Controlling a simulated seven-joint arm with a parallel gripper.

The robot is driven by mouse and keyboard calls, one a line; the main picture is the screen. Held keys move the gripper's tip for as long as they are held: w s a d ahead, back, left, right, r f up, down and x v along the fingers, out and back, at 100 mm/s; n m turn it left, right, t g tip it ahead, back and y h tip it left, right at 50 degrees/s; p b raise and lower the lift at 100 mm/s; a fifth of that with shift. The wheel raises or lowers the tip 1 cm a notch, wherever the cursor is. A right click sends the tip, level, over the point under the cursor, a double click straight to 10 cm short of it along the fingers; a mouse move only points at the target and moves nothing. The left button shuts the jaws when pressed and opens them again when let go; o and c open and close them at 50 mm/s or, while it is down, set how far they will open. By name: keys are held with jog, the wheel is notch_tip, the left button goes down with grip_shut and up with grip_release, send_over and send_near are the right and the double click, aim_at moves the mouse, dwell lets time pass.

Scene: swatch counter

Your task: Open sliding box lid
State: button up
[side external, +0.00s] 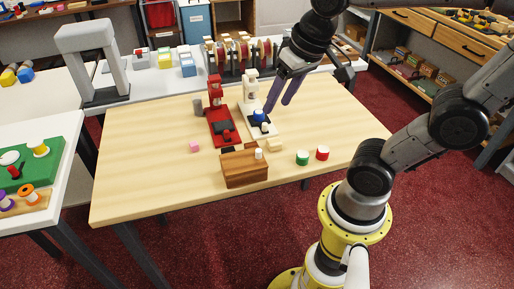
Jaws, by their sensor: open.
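A brown wooden box (245,170) sits near the front edge of the wooden table. A small white knob (258,154) stands on its top. From this view I cannot tell clearly how far its lid is slid. My gripper (279,110) is open, with dark purple fingers pointing down. It is above the table, behind and to the right of the box, close to the white stand with the blue piece. It is apart from the box and nothing shows between the fingers.
A red stand (222,122) and a white stand (256,112) are behind the box. Green (302,158) and red (322,153) round pieces lie right of it, a pink cube (194,147) left. The wooden table's (130,160) left part and front right are clear.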

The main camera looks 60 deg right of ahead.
jog(key=w+d+f+m+g, duration=0.3)
jog(key=w, duration=0.3)
jog(key=g, duration=0.1)
send_over(258, 150)
notch_tip(258, 150, down, 5)
notch_tip(258, 150, down, 13)
jog(key=shift+s, duration=0.15)
grip_shut()
dwell(1.3)
